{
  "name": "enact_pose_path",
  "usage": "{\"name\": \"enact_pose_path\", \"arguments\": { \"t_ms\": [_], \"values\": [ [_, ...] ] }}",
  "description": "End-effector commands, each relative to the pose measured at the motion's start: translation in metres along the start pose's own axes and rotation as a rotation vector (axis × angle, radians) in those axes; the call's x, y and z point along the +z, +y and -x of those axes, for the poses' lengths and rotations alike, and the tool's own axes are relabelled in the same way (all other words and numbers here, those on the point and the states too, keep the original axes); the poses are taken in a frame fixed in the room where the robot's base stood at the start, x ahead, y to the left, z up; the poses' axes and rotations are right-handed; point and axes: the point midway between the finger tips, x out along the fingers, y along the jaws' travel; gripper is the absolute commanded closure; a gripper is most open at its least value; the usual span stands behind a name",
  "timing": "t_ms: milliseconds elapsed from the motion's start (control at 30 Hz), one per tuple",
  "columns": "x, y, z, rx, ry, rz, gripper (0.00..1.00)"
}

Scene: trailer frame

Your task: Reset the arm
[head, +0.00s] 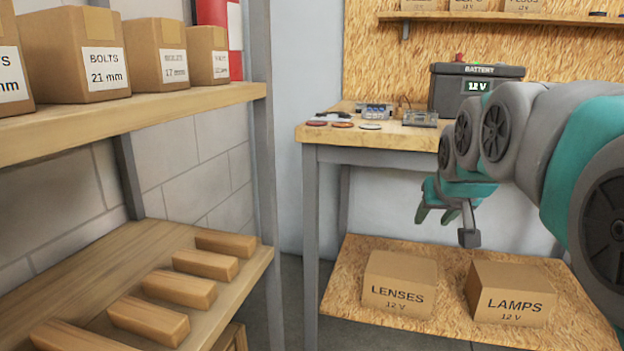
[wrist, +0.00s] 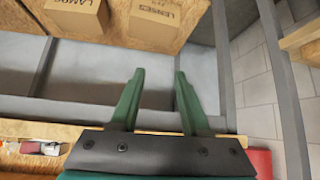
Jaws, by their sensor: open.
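My gripper (head: 434,214) hangs at the end of my teal and grey arm, which reaches in from the right in the head view. It is in front of the workbench, below the tabletop level and above the lower shelf. In the wrist view my gripper (wrist: 159,76) shows two green fingers spread apart with nothing between them. The wrist view is upside down, with the lower shelf's boxes at the top.
The workbench (head: 372,138) bears a battery (head: 449,95) and small parts. Its lower shelf (head: 350,257) holds a LENSES box (head: 399,285) and a LAMPS box (head: 510,294). A rack (head: 130,126) at left holds cartons and wooden blocks. Floor shows between rack and bench.

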Motion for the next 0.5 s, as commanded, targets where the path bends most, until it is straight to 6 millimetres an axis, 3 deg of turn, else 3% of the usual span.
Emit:
{"name": "enact_pose_path", "arguments": {
  "t_ms": [33, 167, 300, 400, 500],
  "values": [
    [0.035, -0.007, -0.001, -0.01, -0.079, 0.012, 0.54],
    [0.123, -0.021, 0.002, -0.028, -0.274, 0.039, 0.54],
    [0.22, -0.029, 0.016, -0.041, -0.487, 0.072, 0.54],
    [0.284, -0.03, 0.033, -0.045, -0.631, 0.095, 0.54],
    [0.334, -0.029, 0.05, -0.047, -0.746, 0.114, 0.54]
  ]
}}
